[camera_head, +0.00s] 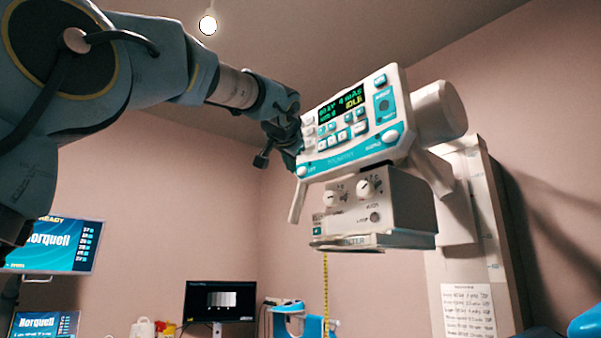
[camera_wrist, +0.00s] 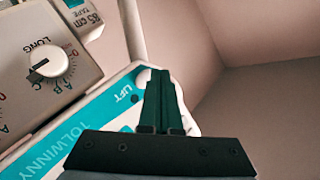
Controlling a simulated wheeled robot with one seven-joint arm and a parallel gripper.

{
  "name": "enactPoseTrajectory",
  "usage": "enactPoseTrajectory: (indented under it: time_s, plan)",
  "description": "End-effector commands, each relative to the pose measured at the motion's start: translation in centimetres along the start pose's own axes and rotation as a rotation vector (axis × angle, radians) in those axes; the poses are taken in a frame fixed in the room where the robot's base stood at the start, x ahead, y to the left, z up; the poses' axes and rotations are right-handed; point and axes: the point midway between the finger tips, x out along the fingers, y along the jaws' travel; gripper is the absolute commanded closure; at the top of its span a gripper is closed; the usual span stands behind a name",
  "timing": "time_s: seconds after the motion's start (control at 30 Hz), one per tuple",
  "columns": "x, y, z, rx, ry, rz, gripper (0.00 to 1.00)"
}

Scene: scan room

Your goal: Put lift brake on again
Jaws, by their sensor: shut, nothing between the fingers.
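The control panel (camera_head: 350,125) of the X-ray tube head is white and teal, with a lit display and several buttons. A round white button (camera_head: 302,171) sits at its lower left corner beside the LIFT label. My gripper (camera_head: 296,150) is at the panel's left edge, just above that button. In the wrist view the shut, empty fingers (camera_wrist: 160,80) lie in front of the panel's LIFT corner (camera_wrist: 122,97). I cannot tell whether the fingertips touch the panel.
Below the panel hangs the collimator box (camera_head: 375,205) with two knobs; one knob (camera_wrist: 47,63) shows in the wrist view. A handle bar (camera_head: 297,202) hangs down at the panel's left. A wall stand (camera_head: 480,230) is behind right. Monitors (camera_head: 220,301) stand lower left.

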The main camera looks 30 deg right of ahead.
Motion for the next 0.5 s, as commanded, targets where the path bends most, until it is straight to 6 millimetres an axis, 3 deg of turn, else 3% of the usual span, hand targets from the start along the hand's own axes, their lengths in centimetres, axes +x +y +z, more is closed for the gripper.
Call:
enactPoseTrajectory:
  time_s: [0.5]
  plan:
    - [-3.1, -2.3, 2.3, -0.002, 0.000, -0.002, 1.00]
